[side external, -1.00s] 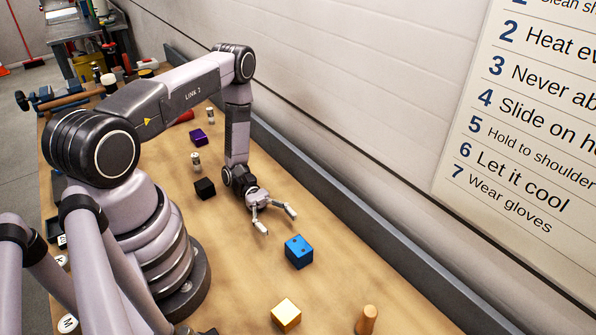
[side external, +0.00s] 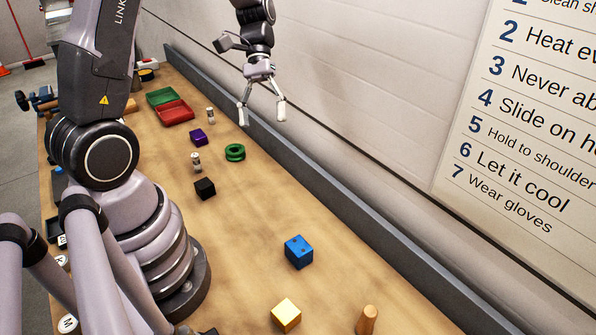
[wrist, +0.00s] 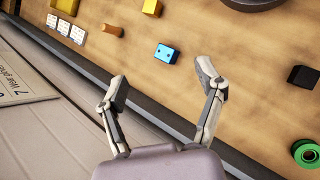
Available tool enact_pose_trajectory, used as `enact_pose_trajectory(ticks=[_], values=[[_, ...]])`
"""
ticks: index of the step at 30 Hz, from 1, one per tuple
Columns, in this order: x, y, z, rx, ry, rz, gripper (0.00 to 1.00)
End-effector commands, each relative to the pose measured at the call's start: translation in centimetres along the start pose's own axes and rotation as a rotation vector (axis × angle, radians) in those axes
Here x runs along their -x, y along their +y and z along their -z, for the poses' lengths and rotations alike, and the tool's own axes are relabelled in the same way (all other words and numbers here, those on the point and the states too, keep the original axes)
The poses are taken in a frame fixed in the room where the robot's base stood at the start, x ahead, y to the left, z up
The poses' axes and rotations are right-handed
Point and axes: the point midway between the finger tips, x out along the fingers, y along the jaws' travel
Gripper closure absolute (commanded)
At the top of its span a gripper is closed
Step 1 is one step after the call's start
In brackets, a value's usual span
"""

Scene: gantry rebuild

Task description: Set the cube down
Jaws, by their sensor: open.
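My gripper (side external: 261,108) is open and empty, raised high above the bench near the back wall. Its spread fingers also show in the wrist view (wrist: 168,88). A blue cube (side external: 299,252) with dark dots rests on the bench, well below and apart from the gripper; it also shows in the wrist view (wrist: 166,53). A black cube (side external: 205,188) and a purple cube (side external: 198,137) rest farther left. A yellow cube (side external: 286,315) rests at the front. The task does not say which cube is meant.
A green ring (side external: 235,152) lies near the back rail (side external: 340,210). Red (side external: 174,112) and green (side external: 160,97) trays stand at the far end. A wooden peg (side external: 366,320) stands front right. Small bottles stand near the purple cube. The bench around the blue cube is clear.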

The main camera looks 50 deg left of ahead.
Motion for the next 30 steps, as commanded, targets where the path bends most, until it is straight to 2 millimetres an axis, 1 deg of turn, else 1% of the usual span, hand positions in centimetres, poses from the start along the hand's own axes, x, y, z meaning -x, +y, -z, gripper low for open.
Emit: enact_pose_trajectory(ticks=[1,5,9,12,15,18,21,30], values=[[1.2,0.5,-2.0,-0.068,0.084,0.046,0.31],[3.3,0.7,-6.2,-0.219,0.285,0.152,0.31],[5.0,0.2,-10.5,-0.380,0.513,0.244,0.31],[5.8,-0.4,-13.2,-0.485,0.671,0.291,0.31],[6.3,-1.1,-15.2,-0.571,0.805,0.321,0.31],[6.6,-1.8,-16.4,-0.630,0.902,0.339,0.31],[6.8,-2.1,-17.1,-0.662,0.959,0.347,0.31],[6.8,-2.2,-17.3,-0.673,0.979,0.349,0.31]])
